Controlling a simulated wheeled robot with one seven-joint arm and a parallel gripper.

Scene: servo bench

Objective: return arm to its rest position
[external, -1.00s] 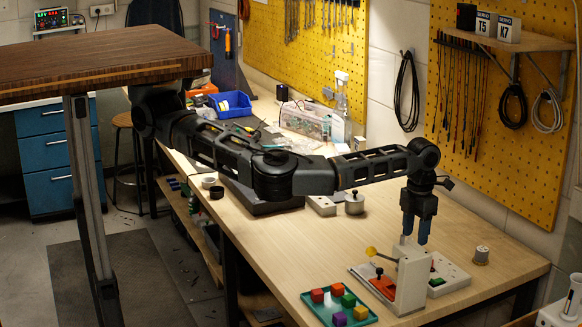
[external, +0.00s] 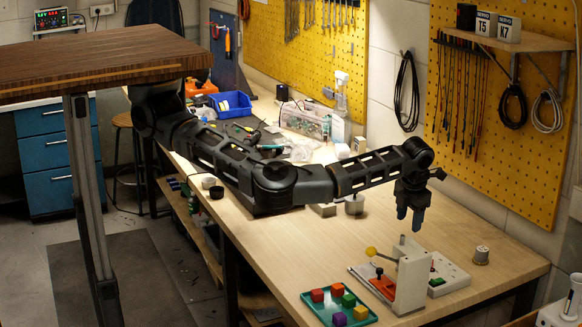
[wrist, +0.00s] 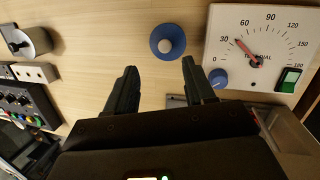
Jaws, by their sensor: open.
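My gripper (external: 409,218) is open and empty at the end of my outstretched arm. It hangs above the bench, clear of the white upright panel (external: 412,283) and the yellow-ball lever (external: 371,252). In the wrist view my gripper (wrist: 158,68) shows two dark fingers spread apart, with bare bench between them. A blue disc with a pale centre (wrist: 167,45) lies just beyond the fingertips. A white dial plate (wrist: 262,45) with a red needle near 30 and a blue knob stands to the right. No marked rest position shows.
On the bench (external: 300,250) are a green tray (external: 325,317) with coloured cubes, a spool (external: 481,255) and a lidded metal pot (external: 354,204). A yellow pegboard wall (external: 530,120) runs behind. Bare wood lies left of the tray and right of my gripper.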

